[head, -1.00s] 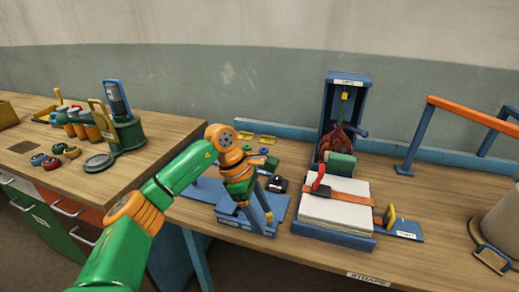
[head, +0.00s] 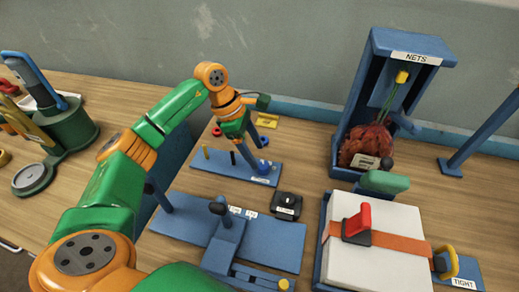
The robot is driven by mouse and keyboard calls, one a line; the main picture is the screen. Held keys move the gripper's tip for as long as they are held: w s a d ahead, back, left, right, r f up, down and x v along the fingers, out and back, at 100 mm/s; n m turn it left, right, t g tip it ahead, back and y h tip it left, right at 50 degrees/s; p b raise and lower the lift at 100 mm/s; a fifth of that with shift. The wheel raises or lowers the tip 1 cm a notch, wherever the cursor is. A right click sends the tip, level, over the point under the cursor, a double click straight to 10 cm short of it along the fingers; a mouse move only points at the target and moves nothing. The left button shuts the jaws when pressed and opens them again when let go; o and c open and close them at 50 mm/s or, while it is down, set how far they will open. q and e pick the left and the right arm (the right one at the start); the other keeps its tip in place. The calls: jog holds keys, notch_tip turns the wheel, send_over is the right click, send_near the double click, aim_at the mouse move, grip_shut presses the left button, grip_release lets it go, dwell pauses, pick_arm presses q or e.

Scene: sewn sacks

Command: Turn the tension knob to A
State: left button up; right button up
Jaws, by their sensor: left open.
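My left gripper (head: 252,152) points down behind and to the left of that box, above the far end of a blue pegboard. Its fingers are apart and I see nothing between them. The gripper is clear of the knob. My right gripper is not in view.
A white stack under an orange strap (head: 385,240) lies to the right. A blue NETS stand (head: 372,75) holds a red net bundle (head: 362,142) behind it. Green apparatus (head: 68,130) stands at left.

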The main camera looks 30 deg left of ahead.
aim_at(263, 165)
pick_arm(q)
jog(key=x, duration=0.4)
jog(key=shift+s+d+r+p, duration=0.1)
jog(key=shift+s+d+p, duration=0.2)
jog(key=shift+s+p, duration=0.1)
jog(key=shift+w+a+f, duration=0.1)
jog(key=shift+w+f, duration=0.25)
jog(key=shift+s+r, duration=0.1)
jog(key=shift+s, duration=0.05)
jog(key=c, duration=0.7)
grip_shut()
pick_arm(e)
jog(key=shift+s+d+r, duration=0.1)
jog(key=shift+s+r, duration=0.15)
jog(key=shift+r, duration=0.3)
pick_arm(q)
jog(key=shift+n, duration=0.4)
jog(key=n+t+y, duration=0.1)
jog(key=n, duration=0.2)
jog(key=shift+n+t+b, duration=0.3)
jog(key=shift+b, duration=0.05)
jog(key=shift+s+n+t+y+b, duration=0.1)
jog(key=shift+n+t+y+b, duration=0.4)
jog(key=shift+n, duration=1.3)
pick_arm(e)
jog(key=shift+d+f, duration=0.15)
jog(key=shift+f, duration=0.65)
